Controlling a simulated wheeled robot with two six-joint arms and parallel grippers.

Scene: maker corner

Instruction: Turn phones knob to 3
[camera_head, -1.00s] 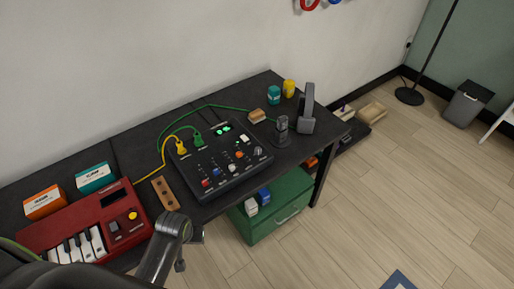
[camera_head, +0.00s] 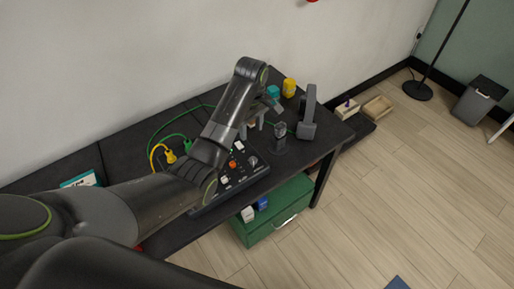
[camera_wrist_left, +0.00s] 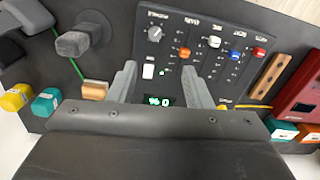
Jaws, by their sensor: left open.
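The black mixer panel (camera_head: 235,183) lies on the dark table, partly hidden behind my left arm in the head view. Its round grey knob (camera_head: 253,161) sits near the panel's right corner. In the left wrist view the knob (camera_wrist_left: 154,34) has a dial scale around it; its label and setting are too small to read. The knob is beyond the fingertips, untouched. My right gripper is out of view.
Coloured sliders (camera_wrist_left: 184,52) stand beside the knob. A dark handheld device (camera_head: 280,138) and a headphone stand (camera_head: 308,112) stand right of the panel. Teal (camera_head: 273,91) and yellow (camera_head: 289,87) jars are behind.

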